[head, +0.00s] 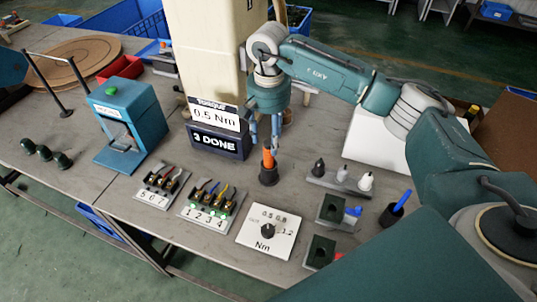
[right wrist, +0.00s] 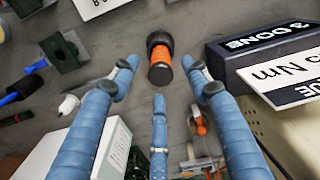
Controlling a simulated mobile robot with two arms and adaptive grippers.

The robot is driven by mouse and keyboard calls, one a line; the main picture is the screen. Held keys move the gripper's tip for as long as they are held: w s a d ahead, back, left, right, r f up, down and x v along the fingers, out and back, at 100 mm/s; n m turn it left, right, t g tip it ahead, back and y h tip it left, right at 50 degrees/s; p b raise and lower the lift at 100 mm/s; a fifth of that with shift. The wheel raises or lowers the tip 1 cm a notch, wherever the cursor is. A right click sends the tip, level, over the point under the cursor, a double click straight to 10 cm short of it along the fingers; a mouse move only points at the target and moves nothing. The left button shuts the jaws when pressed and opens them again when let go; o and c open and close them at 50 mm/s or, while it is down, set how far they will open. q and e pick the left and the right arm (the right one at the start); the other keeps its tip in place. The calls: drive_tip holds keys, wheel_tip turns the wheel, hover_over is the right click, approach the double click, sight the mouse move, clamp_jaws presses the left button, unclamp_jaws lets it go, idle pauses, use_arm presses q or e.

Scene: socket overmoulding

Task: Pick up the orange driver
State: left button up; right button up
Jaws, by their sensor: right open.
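The orange driver (head: 268,158) stands upright in a black round holder (head: 268,177) on the table. My right gripper (head: 264,140) is above it, pointing down, with its blue fingers around the driver's upper end in the head view. In the right wrist view the driver (right wrist: 160,56) lies ahead of the spread fingers of my right gripper (right wrist: 160,82), with fingers to its left and right. The gripper is open, and I see no finger pressing on the driver. My left gripper is not in view.
A torque display (head: 218,143) reading "3 DONE" stands close behind the driver. A dial plate (head: 268,232), numbered connector trays (head: 208,208) and a rack of small bits (head: 342,181) surround it. A teal press (head: 130,125) stands to the left. Bare table lies between the driver and the dial plate.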

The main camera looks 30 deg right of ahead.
sight(269, 152)
drive_tip(key=shift+f, duration=0.45)
wheel_tip(269, 152, down, 5)
drive_tip(key=shift+r+p, duration=0.1)
drive_tip(key=shift+p, duration=1.15)
drive_tip(key=shift+f, duration=0.3)
clamp_jaws()
